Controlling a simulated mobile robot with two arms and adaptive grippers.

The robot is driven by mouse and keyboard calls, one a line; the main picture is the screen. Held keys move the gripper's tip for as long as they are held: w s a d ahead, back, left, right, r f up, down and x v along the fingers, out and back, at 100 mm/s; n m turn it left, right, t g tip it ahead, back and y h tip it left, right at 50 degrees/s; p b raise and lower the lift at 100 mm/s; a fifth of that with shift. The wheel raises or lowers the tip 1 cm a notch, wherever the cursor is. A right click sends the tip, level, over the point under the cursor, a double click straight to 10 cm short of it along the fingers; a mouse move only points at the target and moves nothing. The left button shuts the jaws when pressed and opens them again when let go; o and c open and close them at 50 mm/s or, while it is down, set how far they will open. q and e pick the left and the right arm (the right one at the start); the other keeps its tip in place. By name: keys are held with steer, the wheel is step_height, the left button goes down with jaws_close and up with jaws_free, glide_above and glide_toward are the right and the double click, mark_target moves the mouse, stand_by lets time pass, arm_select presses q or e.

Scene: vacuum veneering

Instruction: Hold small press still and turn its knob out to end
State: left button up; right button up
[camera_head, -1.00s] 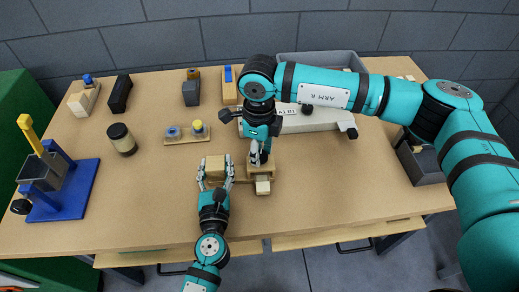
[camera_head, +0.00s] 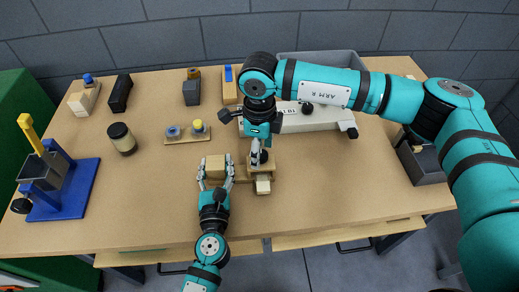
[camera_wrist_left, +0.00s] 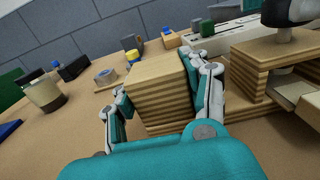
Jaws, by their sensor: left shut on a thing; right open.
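The small press (camera_head: 262,173) is a light plywood frame near the middle of the table, with a dark round knob (camera_head: 262,157) on top. My left gripper (camera_head: 214,172) is shut on the press's layered wooden block (camera_head: 215,163), on its left side. In the left wrist view the block (camera_wrist_left: 157,90) sits between both fingers, and the press frame (camera_wrist_left: 265,65) stands right of it. My right gripper (camera_head: 256,148) points down just above the knob, open. Its fingertips partly cover the knob, and I cannot tell whether they touch it.
A small board with two round pieces (camera_head: 187,135) lies behind my left gripper. A pale machine (camera_head: 310,118) stands behind the press. A brown jar (camera_head: 122,139) and a blue stand (camera_head: 62,190) are at the left. The table front is clear.

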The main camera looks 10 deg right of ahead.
step_height(320, 180, up, 11)
steer(key=shift+r, duration=0.2)
stand_by(0.6)
arm_select(q)
steer(key=o, duration=1.2)
steer(key=shift+o, duration=0.2)
steer(key=s, duration=1.2)
steer(key=shift+a, duration=0.35)
